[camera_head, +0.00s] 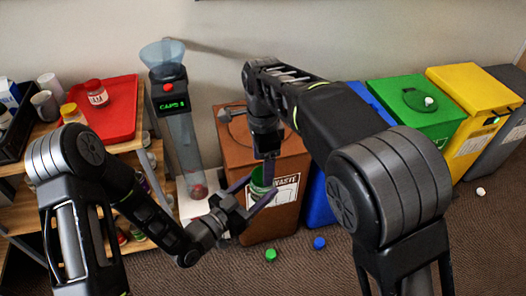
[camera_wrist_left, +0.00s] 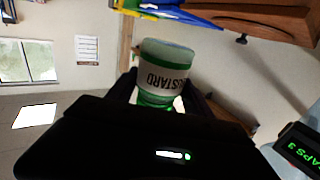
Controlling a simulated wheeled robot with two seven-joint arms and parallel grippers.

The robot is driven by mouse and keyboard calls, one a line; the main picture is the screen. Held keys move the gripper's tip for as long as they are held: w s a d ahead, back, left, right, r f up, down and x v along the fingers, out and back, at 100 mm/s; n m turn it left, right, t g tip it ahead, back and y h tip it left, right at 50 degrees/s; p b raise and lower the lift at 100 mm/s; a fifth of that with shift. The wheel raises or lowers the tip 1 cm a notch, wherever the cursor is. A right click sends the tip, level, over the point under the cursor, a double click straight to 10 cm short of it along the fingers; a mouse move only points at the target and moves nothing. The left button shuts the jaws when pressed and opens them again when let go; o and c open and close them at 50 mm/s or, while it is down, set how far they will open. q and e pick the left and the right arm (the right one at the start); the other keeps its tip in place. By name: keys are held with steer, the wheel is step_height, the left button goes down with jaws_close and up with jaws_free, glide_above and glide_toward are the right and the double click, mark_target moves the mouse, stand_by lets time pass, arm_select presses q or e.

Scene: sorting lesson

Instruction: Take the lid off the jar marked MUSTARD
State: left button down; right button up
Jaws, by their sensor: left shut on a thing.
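The jar marked MUSTARD (camera_wrist_left: 165,78) has a white label and green parts, and it shows between my left fingers in the left wrist view. That view is upside down, so the label reads inverted. In the head view the jar (camera_head: 258,181) is held in front of the brown bin. My left gripper (camera_head: 261,190) is shut on the jar. My right gripper (camera_head: 268,163) points down right at the jar's top; its fingertips are mostly hidden, so I cannot tell its opening. I cannot make out clearly whether a lid sits on the jar.
A green cap (camera_head: 271,255) and a blue cap (camera_head: 319,243) lie on the carpet. The brown bin (camera_head: 228,150) and green bin (camera_head: 450,134) stand behind. A cap counter (camera_head: 172,104) reads CAPS 3. A shelf with a red tray (camera_head: 118,122) and jars is at left.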

steer(key=shift+f, duration=1.35)
steer(key=shift+c, duration=0.4)
